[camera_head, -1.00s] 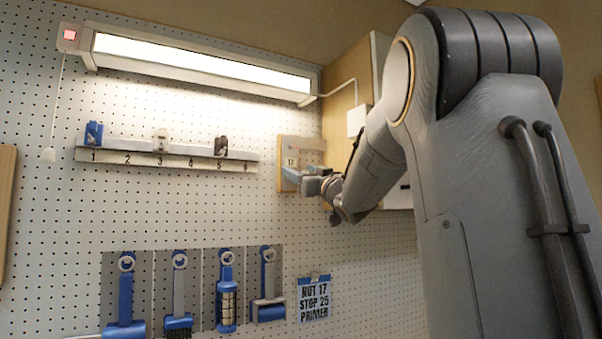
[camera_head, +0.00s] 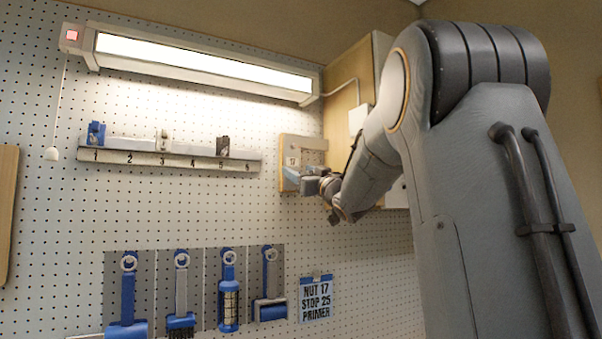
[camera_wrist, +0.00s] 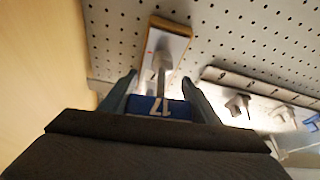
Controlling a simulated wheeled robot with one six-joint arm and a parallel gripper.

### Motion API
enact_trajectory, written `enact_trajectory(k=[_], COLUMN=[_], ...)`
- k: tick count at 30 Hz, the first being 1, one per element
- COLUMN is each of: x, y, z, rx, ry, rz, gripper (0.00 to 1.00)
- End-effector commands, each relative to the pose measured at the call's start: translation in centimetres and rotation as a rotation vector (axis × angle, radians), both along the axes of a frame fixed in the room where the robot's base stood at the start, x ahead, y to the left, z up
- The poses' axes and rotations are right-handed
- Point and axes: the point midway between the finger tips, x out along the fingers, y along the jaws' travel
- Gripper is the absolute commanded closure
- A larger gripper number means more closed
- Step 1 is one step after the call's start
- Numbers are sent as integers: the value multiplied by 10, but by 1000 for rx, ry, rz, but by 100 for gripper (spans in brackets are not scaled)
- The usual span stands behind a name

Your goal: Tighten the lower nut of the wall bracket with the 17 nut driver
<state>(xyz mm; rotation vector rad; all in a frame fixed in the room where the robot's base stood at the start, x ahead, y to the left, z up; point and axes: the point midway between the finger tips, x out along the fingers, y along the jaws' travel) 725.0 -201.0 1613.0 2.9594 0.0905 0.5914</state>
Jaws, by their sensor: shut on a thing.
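My gripper (camera_head: 305,180) is at the wall bracket board, right of the numbered rail. In the wrist view my gripper (camera_wrist: 157,95) is shut on the blue 17 nut driver (camera_wrist: 158,106), whose white "17" shows between the fingers. The driver's grey shaft (camera_wrist: 163,62) points at the wall bracket (camera_wrist: 168,40), a pale plate on a wooden board. The bracket (camera_head: 306,146) also shows in the head view, with a "17" mark. The lower nut is hidden behind the driver's tip, and I cannot tell whether the socket is around it.
A numbered rail (camera_head: 170,160) with several clips is left of the bracket. A wooden cabinet (camera_head: 345,80) stands close on the right. Blue tools (camera_head: 228,290) hang below, beside a note (camera_head: 316,300) reading "NUT 17 STOP 25 PRIMER". A lamp (camera_head: 200,66) is above.

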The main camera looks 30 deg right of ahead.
Motion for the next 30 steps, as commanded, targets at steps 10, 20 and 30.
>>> enact_trajectory(k=[10,20,30], x=[5,9,9], y=[1,1,1], z=[1,1,1], rx=[0,0,2], ry=[-1,-2,-2], rz=[0,0,0], gripper=[74,74,74])
